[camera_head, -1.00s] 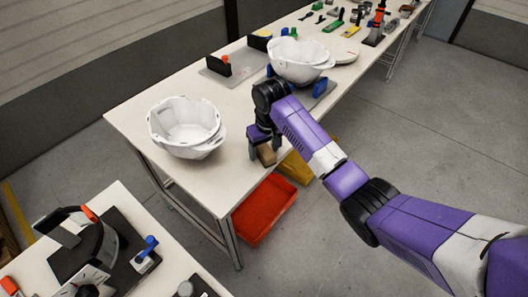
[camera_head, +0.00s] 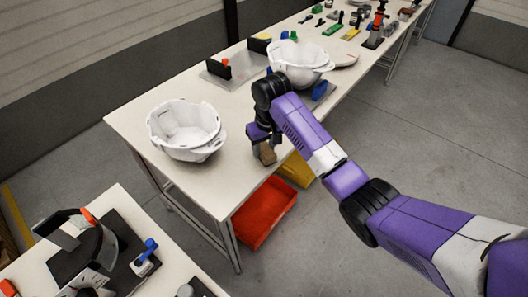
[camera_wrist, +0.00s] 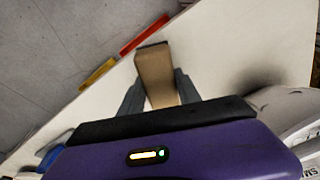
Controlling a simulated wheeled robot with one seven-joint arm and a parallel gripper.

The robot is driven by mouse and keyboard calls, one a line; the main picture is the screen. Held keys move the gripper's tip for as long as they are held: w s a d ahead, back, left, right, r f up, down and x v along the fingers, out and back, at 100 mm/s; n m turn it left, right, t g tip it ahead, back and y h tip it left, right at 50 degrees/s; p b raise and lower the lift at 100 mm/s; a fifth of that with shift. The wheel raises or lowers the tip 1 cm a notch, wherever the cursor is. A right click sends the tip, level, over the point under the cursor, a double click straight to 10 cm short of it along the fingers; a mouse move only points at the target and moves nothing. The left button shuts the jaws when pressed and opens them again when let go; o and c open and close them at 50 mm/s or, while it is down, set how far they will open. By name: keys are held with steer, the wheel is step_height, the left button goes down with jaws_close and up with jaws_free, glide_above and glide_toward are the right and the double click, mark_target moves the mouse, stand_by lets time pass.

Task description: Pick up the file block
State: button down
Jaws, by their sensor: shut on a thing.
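The file block is a small tan-brown block (camera_head: 266,153) near the front edge of the long white table. It also shows in the wrist view (camera_wrist: 156,76), between the two grey fingers. My gripper (camera_head: 264,150) is shut on the block and points down at the table. In the wrist view my gripper (camera_wrist: 160,92) has one finger on each side of the block. The block's far end sticks out beyond the fingertips. I cannot tell whether its underside touches the table.
A white helmet shell (camera_head: 186,131) stands left of my gripper; another shell (camera_head: 298,62) sits behind it on a fixture. A red bin (camera_head: 263,212) and a yellow bin (camera_head: 297,170) are below the table's front edge. Tools line the table's far end.

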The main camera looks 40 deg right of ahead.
mark_target(264, 147)
step_height(264, 147, up, 18)
steer(key=p, duration=0.6)
